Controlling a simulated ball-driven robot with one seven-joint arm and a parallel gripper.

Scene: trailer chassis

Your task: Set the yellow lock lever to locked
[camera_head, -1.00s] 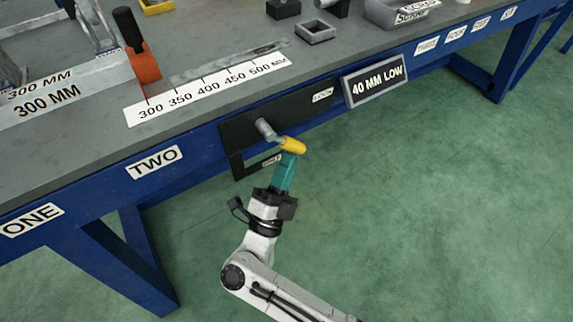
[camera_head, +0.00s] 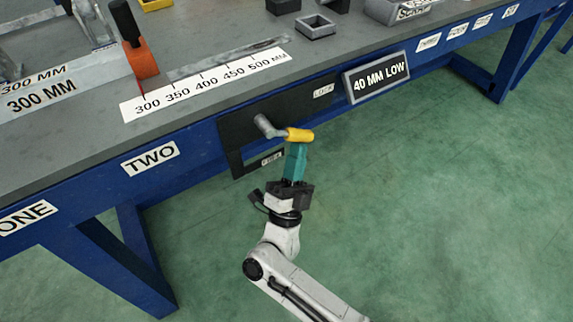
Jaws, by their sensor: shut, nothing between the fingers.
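The lock lever has a grey crank (camera_head: 268,127) and a yellow handle (camera_head: 299,135). It is mounted on a dark plate (camera_head: 240,130) on the bench's blue front rail. The handle sticks out to the right and lies nearly level. A label that seems to read LOCK (camera_head: 323,90) is at the plate's upper right. Another label (camera_head: 271,159), too small to read, is below the lever. My gripper (camera_head: 297,147) has teal fingers, shut and empty. Their tips are right under the yellow handle and appear to touch it from below.
A sign reading 40 MM LOW (camera_head: 377,79) stands out from the rail to the right of the plate. A ruler strip (camera_head: 205,87) and an orange slider with a black handle (camera_head: 142,58) are on the bench top. The green floor in front is free.

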